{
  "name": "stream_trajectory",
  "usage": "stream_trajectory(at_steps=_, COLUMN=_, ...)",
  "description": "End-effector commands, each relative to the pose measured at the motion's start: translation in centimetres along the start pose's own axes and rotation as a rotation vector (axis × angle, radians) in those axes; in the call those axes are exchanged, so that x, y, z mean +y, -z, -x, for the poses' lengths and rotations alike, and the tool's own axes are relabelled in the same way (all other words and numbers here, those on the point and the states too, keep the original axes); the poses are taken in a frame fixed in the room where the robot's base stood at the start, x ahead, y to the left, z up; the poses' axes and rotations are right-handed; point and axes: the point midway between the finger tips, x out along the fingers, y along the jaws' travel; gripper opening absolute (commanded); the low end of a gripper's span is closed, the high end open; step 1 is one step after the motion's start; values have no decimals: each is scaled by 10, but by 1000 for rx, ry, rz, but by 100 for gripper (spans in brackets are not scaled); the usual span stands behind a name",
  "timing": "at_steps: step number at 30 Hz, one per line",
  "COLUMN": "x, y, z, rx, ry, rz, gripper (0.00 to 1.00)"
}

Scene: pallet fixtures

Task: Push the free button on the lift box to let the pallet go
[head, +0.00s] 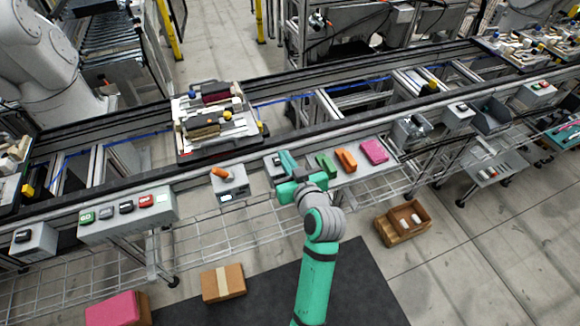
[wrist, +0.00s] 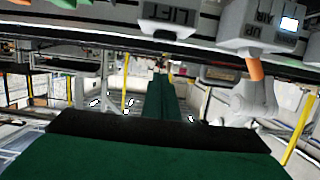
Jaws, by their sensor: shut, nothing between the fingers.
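My gripper (head: 287,160) is shut and empty, its green fingers held over the near edge of the conveyor. In the wrist view its dark green fingers (wrist: 162,85) point away from the camera. A grey box with a dark button marked LIFT (wrist: 172,14) is at the top of the wrist view, upside down. In the head view a grey box (head: 270,164) is partly hidden behind my gripper. I cannot make out a button marked FREE. The pallet (head: 183,153) sits on the conveyor, left of and beyond my gripper, loaded with several parts.
A grey box with an orange lever (head: 228,190) stands left of my gripper. Farther left is a panel (head: 128,217) with several buttons. Green, orange (head: 346,160) and pink blocks lie just right of my gripper. Cardboard boxes (head: 223,283) are on the floor.

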Motion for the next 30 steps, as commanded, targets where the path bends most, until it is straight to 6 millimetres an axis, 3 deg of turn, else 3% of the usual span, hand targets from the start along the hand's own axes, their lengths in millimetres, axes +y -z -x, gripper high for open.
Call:
stream_trajectory(at_steps=6, x=0, y=-4, z=-38, rx=-2, ry=-1, rz=-1, gripper=0)
stream_trajectory(at_steps=15, x=0, y=-36, z=-44, rx=-2, ry=0, rz=-1, gripper=0)
stream_trajectory(at_steps=30, x=0, y=-45, z=-46, rx=-2, ry=0, rz=0, gripper=0)
